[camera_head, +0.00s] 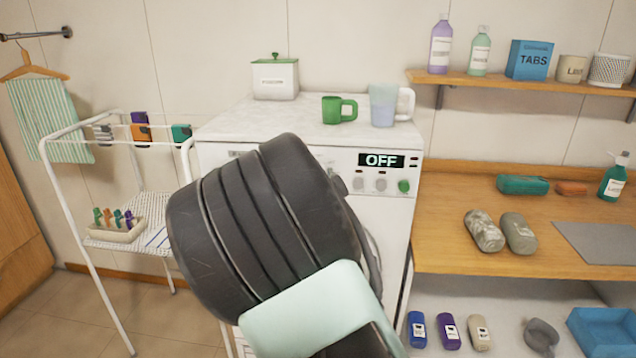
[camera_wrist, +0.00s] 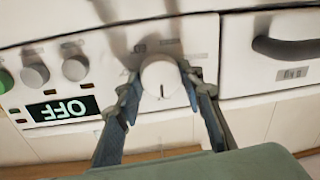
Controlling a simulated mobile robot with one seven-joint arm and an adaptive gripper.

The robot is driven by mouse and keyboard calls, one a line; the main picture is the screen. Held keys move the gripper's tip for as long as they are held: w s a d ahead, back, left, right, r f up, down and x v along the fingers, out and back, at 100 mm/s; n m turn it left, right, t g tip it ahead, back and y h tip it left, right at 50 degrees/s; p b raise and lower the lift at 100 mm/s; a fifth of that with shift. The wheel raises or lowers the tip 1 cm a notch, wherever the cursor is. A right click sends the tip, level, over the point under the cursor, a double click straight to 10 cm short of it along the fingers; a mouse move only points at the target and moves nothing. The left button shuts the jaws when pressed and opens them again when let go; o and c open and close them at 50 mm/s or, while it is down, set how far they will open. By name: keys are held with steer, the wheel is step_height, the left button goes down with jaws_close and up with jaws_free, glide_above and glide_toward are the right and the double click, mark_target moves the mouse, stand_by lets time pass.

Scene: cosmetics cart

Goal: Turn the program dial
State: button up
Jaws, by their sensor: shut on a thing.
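The program dial (camera_wrist: 162,73) is a round white knob with a dark pointer line, on the white front panel of the washing machine (camera_head: 389,222). In the wrist view, which shows the machine upside down, my gripper (camera_wrist: 162,82) has one finger on each side of the dial and is shut on it. The display (camera_head: 381,160) reads OFF; it also shows inverted in the wrist view (camera_wrist: 63,109). In the head view my dark arm hides the dial and my gripper.
Grey knobs (camera_head: 358,183) and a green button (camera_head: 403,186) sit below the display. The drawer handle (camera_wrist: 285,48) is beside the dial. A green mug (camera_head: 332,110) and a jug (camera_head: 384,104) stand on top. A drying rack (camera_head: 70,205) stands left, a wooden counter (camera_head: 450,245) right.

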steer(key=m+b, duration=1)
steer(key=b, duration=0.2)
steer(key=m+h+b, duration=0.1)
steer(key=m+b, duration=0.8)
steer(key=b, duration=0.2)
steer(key=shift+a+f+m+t+h+b, duration=0.15)
steer(key=shift+m+t+h+b, duration=0.15)
steer(key=shift+m+t+b, duration=0.1)
steer(key=shift+m, duration=0.3)
steer(key=o, duration=1.2)
steer(key=shift+c, duration=0.2)
steer(key=shift+s, duration=0.1)
